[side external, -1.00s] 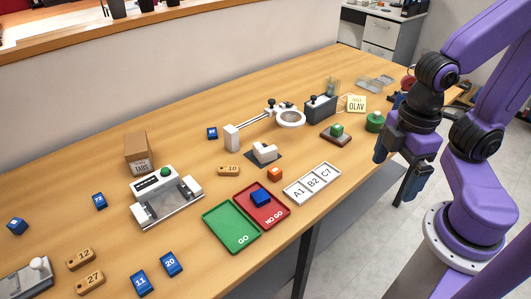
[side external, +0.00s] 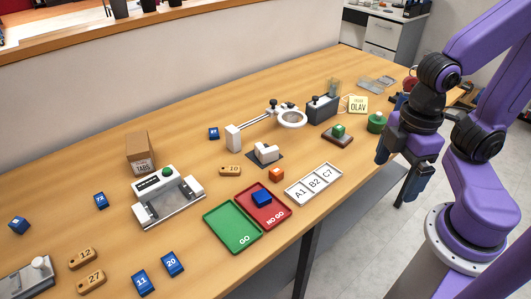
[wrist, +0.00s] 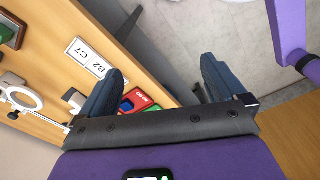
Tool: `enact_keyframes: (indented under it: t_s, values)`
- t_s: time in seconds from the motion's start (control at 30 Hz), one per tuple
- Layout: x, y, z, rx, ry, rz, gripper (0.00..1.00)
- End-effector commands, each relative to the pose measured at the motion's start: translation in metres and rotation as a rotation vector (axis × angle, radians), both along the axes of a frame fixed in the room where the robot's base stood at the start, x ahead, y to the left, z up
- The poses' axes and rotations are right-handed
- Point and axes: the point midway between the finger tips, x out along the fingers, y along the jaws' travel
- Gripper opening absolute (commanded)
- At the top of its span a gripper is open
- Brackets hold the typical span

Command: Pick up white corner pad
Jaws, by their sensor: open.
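A white corner-shaped block (side external: 266,152), which looks like the white corner pad, sits on a dark square plate (side external: 279,159) in the middle of the table in the side view. In the wrist view a small white piece (wrist: 73,98) shows beside one finger; I cannot tell for sure that it is the same block. My gripper (side external: 401,168) hangs off the table's front edge, to the right of the block and well apart from it. In the wrist view its two fingers (wrist: 161,70) are spread with nothing between them.
A green GO tray (side external: 233,230) and a red NO GO tray (side external: 272,214) holding a blue block lie in front. An orange cube (side external: 276,174), an A1-B2-C7 plate (side external: 313,184) and a magnifier on an arm (side external: 291,118) stand around the white block.

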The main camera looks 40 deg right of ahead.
Motion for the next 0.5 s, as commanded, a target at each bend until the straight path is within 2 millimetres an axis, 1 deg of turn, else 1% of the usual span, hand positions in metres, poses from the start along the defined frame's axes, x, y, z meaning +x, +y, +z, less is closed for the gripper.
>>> enact_keyframes:
  t_s: [0.33,0.43,0.5]
  values:
    - [0.001,-0.001,-0.002,-0.013,-0.003,0.007,0.89]
    - [0.007,-0.006,-0.009,-0.081,-0.018,0.046,0.89]
    - [0.016,-0.012,-0.018,-0.172,-0.043,0.106,0.89]
